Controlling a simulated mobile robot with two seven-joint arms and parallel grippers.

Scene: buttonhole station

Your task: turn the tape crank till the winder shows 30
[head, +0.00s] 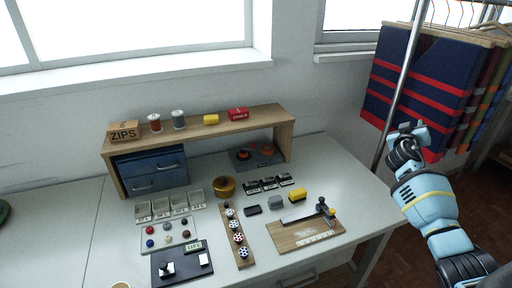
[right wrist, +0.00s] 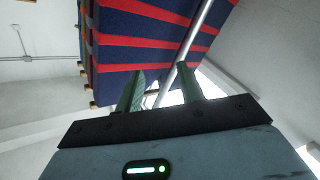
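My right gripper (head: 405,132) is raised beside the metal pole, right of the table. In the right wrist view its two fingers (right wrist: 160,90) stand apart with nothing between them. My left gripper is not in view. A dark device (head: 183,263) with a small counter-like display (head: 194,246), a knob and a white piece lies at the table's front left. A dark unit (head: 257,158) with two orange-red tops stands under the shelf. I cannot tell which of these is the winder with its crank. The display digits are too small to read surely.
A wooden shelf (head: 206,125) stands at the back with a blue drawer box (head: 152,172). A wooden cutting board (head: 305,233), a button strip (head: 237,238) and small trays crowd the table. Striped cloths (head: 420,80) hang behind a metal pole (head: 404,75).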

